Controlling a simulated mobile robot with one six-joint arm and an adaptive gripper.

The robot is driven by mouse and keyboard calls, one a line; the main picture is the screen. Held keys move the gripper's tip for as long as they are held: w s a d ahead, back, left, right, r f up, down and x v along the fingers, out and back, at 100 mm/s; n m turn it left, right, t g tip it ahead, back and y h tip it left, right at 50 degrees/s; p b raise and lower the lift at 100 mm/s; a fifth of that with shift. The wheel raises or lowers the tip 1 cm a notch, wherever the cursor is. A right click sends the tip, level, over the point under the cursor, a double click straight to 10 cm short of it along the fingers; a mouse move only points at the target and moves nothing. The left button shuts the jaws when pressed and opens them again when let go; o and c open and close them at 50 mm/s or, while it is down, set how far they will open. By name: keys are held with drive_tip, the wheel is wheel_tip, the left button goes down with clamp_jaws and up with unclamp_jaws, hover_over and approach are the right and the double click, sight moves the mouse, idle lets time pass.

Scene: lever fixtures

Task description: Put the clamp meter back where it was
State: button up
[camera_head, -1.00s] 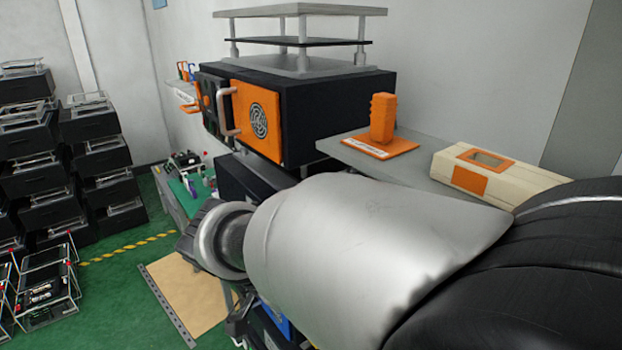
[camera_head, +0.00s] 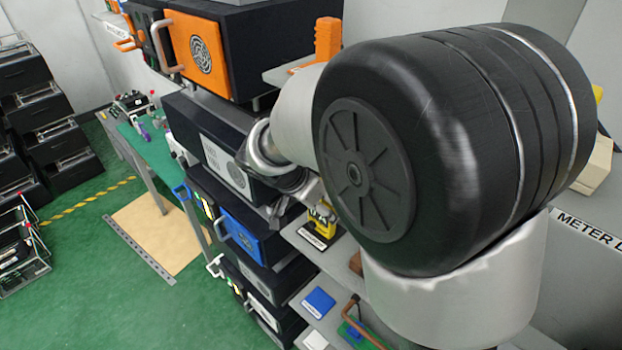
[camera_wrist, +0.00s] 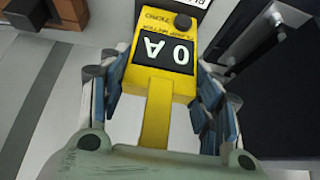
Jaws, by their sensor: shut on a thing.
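The clamp meter (camera_wrist: 158,75) is yellow with a black display that reads "0 A", upside down in the wrist view. A yellow strip runs from it toward my palm. My gripper (camera_wrist: 160,95) has its blue-grey fingers on both sides of the meter and is shut on it. In the head view, the meter (camera_head: 322,219) shows small and partly hidden behind my arm, at a shelf beside the black cabinets. A dark pad with a white label (camera_head: 312,234) lies at its foot. I cannot tell whether the meter touches the pad.
The grey shelf (camera_head: 342,262) carries a brown block (camera_head: 356,263). A blue box (camera_head: 318,302) lies on a lower shelf. A black cabinet with a blue front (camera_head: 240,235) stands left of the shelf. A "METER" label (camera_head: 585,235) shows at the right.

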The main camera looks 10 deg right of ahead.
drive_tip(key=shift+f, duration=0.1)
drive_tip(key=o, duration=1.4)
drive_tip(key=shift+r, duration=0.35)
drive_tip(key=v, duration=1.1)
drive_tip(key=shift+s+a+r, duration=0.2)
drive_tip(key=shift+r, duration=0.05)
